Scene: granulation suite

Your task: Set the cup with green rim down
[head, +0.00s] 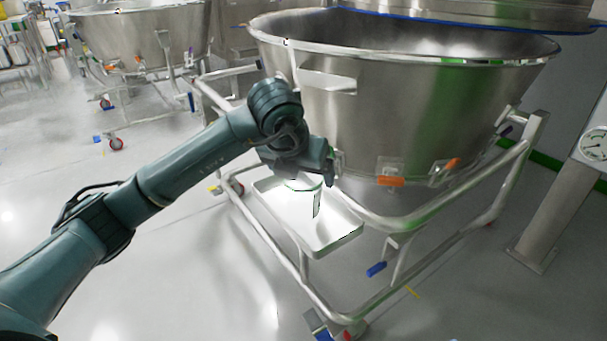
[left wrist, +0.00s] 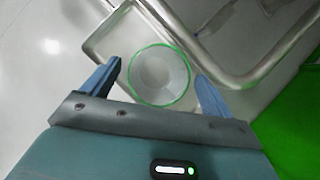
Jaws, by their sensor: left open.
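The white cup with a green rim (head: 304,200) stands upright on a pale tray (head: 338,240) fixed to the cart frame, under the big steel bowl. My left gripper (head: 327,172) is just above the cup and partly hides its top in the head view. In the left wrist view the cup (left wrist: 160,77) shows from above, empty inside, between the two blue fingers of my left gripper (left wrist: 158,82). The fingers are spread with a gap on each side of the rim. My right gripper is not in view.
The large steel bowl (head: 420,120) hangs over the tray, close to my left gripper. Tubular cart rails (head: 430,213) surround the tray. A second steel bowl (head: 140,38) stands at the back left. A gauge post (head: 560,205) stands at right. The floor at left is clear.

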